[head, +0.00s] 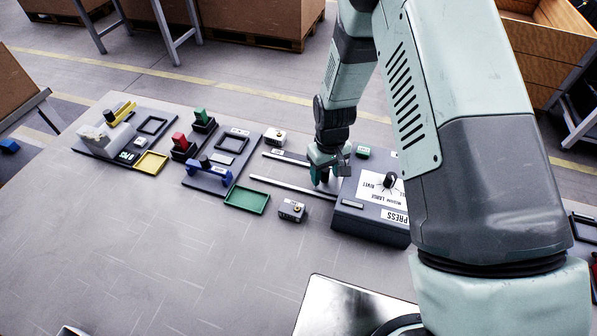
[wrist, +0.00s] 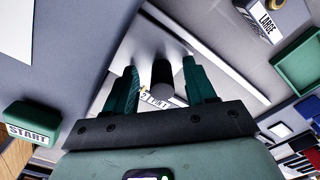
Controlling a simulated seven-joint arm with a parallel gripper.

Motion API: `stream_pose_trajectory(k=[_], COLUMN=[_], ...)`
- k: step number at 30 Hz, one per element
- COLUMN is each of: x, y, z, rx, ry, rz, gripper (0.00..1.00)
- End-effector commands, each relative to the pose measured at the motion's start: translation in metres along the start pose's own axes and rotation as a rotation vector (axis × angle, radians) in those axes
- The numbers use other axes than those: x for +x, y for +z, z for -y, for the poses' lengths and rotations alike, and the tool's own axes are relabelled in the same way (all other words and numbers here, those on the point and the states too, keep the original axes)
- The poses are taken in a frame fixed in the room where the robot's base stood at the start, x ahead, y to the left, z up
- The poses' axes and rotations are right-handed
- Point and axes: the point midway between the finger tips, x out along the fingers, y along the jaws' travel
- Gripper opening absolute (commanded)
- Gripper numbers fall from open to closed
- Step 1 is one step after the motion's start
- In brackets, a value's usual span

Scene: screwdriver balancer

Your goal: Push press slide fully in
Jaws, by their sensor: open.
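The press (head: 372,212) is a dark grey box marked PRESS at the right of the bench. Two parallel rails (head: 292,187) run out from its left side. My gripper (head: 322,180) is low between the rails, close to the press's left edge. In the wrist view my gripper (wrist: 160,64) has its two green fingers apart. A dark upright post (wrist: 162,76) shows between them, with a gap visible on each side. A pale plate, seemingly the press slide (wrist: 139,56), lies under the fingers. How far the slide is in is hidden by my gripper.
A green START button (wrist: 30,125) is on the press, near my gripper. Small labelled blocks (head: 292,210) and (head: 275,137) stand outside the rails. A green tray (head: 247,199) and coloured fixtures are farther left. The front left bench is clear.

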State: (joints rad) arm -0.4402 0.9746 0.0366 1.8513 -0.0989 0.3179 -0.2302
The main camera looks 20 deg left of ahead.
Motion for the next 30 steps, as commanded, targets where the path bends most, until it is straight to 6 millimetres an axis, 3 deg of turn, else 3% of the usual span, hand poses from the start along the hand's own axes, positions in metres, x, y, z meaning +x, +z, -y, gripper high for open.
stream_pose_trajectory(k=[5, 24, 30], x=[-0.005, -0.066, -0.070], y=[-0.001, -0.001, 0.000], z=[0.000, 0.001, 0.001], rx=[0.000, -0.001, -0.001], ry=[0.000, 0.000, -0.001], rz=[-0.002, -0.002, -0.001], gripper=[0.55, 0.55, 0.55])
